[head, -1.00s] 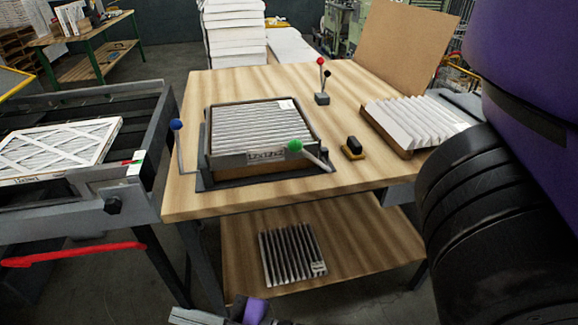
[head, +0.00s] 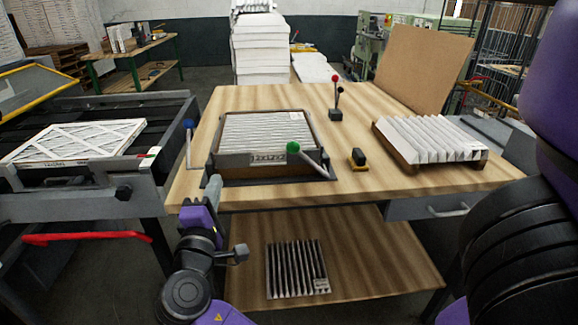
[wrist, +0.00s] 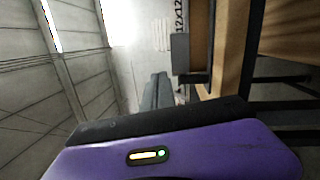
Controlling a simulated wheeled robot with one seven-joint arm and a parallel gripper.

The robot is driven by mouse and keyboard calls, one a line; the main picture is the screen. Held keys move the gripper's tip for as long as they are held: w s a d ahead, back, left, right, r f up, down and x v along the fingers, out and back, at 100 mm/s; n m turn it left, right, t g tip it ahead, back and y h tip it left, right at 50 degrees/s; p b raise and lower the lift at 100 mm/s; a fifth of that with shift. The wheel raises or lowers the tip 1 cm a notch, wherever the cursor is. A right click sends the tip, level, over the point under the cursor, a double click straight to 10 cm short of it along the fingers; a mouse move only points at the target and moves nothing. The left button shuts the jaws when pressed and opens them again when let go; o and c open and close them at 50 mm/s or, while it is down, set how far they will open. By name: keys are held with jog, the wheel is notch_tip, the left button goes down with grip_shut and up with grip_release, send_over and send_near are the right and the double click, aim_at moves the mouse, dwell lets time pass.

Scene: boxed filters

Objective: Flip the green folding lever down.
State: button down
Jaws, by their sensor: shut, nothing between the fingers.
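The green folding lever (head: 311,162) has a green ball on a grey arm. It slants up and left from the front right corner of the grey fixture (head: 265,181), its ball in front of the boxed filter (head: 262,132). My gripper (head: 214,183) is shut and empty, at the fixture's front left corner, well left of the green ball. In the wrist view its fingers (wrist: 156,91) show together beside the box's printed side; the green lever is not visible there. Whether the fingers touch the fixture cannot be told.
A blue-knobbed lever (head: 188,145) stands at the fixture's left. A red-knobbed stick (head: 336,100), a small black-and-yellow block (head: 357,158) and a pleated filter (head: 428,139) are on the wooden table (head: 400,190). A conveyor (head: 80,197) stands left.

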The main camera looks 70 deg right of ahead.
jog(key=s+g+h, duration=0.1)
jog(key=s+g, duration=0.4)
jog(key=s, duration=0.2)
jog(key=shift+d+f+m+g, duration=0.15)
jog(key=shift+d+m+g, duration=0.2)
jog(key=shift+m+g, duration=0.05)
jog(key=shift+s+d, duration=0.1)
jog(key=s+d+r+p, duration=0.3)
jog(key=d, duration=0.7)
jog(key=shift+s+d, duration=0.25)
jog(key=shift+s, duration=0.1)
